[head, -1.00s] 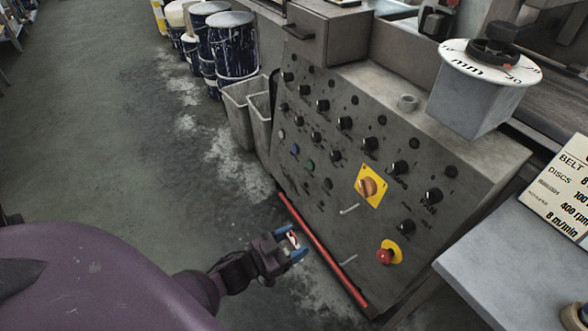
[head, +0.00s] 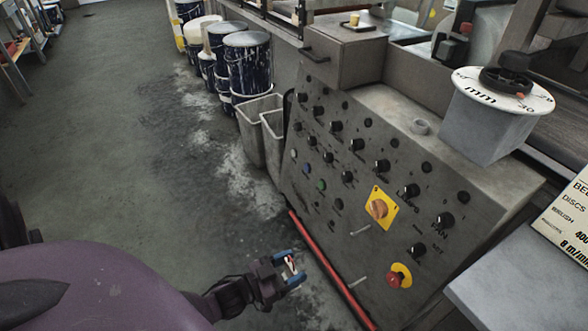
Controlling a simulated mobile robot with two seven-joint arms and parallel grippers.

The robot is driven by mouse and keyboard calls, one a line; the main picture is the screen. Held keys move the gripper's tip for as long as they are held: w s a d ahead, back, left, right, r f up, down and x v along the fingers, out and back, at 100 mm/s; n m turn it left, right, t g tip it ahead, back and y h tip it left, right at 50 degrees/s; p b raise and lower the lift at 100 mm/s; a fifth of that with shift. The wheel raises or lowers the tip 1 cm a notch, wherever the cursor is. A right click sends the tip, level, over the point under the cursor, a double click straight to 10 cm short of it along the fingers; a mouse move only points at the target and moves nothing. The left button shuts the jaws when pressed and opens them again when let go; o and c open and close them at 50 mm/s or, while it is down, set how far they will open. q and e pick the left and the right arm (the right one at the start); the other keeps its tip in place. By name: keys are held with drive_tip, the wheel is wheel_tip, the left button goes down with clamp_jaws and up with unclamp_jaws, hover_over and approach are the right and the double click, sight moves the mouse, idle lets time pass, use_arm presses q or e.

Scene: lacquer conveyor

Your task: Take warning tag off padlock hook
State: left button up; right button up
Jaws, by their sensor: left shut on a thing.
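My left gripper (head: 290,269) is low in the head view, in front of the lower left part of the grey control panel (head: 335,226). Its blue-tipped fingers are shut on a small white and red piece, the warning tag (head: 291,264), mostly hidden between the fingers. Two thin pale hooks stick out of the panel: an upper one (head: 361,230) below the yellow switch plate and a lower one (head: 358,281). Both look bare, and the gripper is to the left of them, apart. I cannot tell which is the padlock hook. My right gripper is not in view.
A red rail (head: 327,265) runs along the panel's lower edge, close to the gripper. A yellow plate with an orange rotary switch (head: 378,208) and a red stop button (head: 397,278) are on the panel. Grey bins (head: 256,130) and paint drums (head: 247,65) stand behind. Floor at left is clear.

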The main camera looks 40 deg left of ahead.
sight(289, 269)
use_arm(q)
drive_tip(key=shift+p+v, duration=0.3)
drive_tip(key=shift+v, duration=1.9)
